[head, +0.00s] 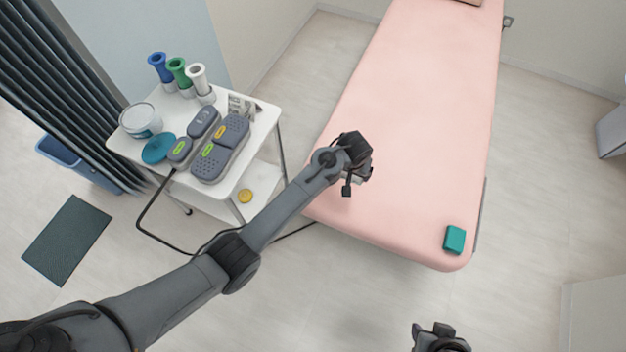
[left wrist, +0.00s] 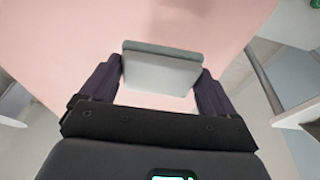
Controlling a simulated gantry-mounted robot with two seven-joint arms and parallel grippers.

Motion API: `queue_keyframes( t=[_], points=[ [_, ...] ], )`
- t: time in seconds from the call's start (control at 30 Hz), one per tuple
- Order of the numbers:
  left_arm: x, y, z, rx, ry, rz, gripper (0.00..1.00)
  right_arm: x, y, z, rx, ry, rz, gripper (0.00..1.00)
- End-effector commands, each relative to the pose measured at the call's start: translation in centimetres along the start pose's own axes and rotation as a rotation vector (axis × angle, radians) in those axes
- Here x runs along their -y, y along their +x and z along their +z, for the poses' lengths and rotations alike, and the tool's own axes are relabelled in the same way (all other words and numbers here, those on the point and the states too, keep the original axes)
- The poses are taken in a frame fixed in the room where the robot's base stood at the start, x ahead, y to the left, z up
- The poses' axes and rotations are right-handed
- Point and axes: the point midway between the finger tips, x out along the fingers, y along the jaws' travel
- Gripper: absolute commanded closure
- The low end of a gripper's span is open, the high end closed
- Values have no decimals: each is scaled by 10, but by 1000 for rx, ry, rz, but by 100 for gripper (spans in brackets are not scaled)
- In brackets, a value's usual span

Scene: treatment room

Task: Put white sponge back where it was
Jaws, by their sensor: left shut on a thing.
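My left gripper (head: 357,176) is over the left edge of the pink bed (head: 420,100). In the left wrist view its two dark fingers are shut on the white sponge (left wrist: 158,76), a pale block with a greyer strip along its top. In the head view the wrist hides most of the sponge, and only a small pale part shows below it. The left wrist view shows pink bed surface behind the sponge. My right gripper (head: 440,338) is at the bottom edge of the head view, cut off; its jaws are not clear.
A teal block (head: 455,240) lies on the bed's near right corner. A white trolley (head: 262,125) at left holds blue, green and white holders, a round tub (head: 140,120), a teal disc (head: 158,148) and grey devices. A yellow disc (head: 245,196) is on its lower shelf. A black cable crosses the floor.

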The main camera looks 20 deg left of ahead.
Motion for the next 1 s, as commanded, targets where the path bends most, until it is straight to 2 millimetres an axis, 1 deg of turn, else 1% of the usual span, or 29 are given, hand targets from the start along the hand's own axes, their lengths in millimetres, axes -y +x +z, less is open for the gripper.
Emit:
queue_keyframes(
  t=[0.03, 0.17, 0.3, 0.4, 0.5, 0.6, 0.77, 1.0],
  points=[
    [12, 8, 5, 1, -4, -4, 44, -2, 3, 1, 0, -1, 4, 57],
    [39, 22, 16, 1, -5, -4, 44, -3, 8, 3, 0, -2, 7, 57],
    [65, 36, 26, 1, -5, -4, 44, 1, 13, 4, -1, 0, -2, 57],
    [80, 43, 33, 1, -4, -3, 44, 3, 15, 4, -1, 3, -6, 57],
    [90, 48, 36, -1, -4, -2, 44, 4, 17, 5, -1, 5, -8, 57],
    [96, 50, 39, -1, -3, -2, 44, 3, 18, 5, -1, 5, -7, 57],
    [98, 55, 41, 0, -2, -2, 44, 3, 20, 6, -2, 5, -7, 57],
    [99, 84, 49, 1, -2, -4, 44, 4, 35, 11, -2, 5, -7, 57]
  ],
)
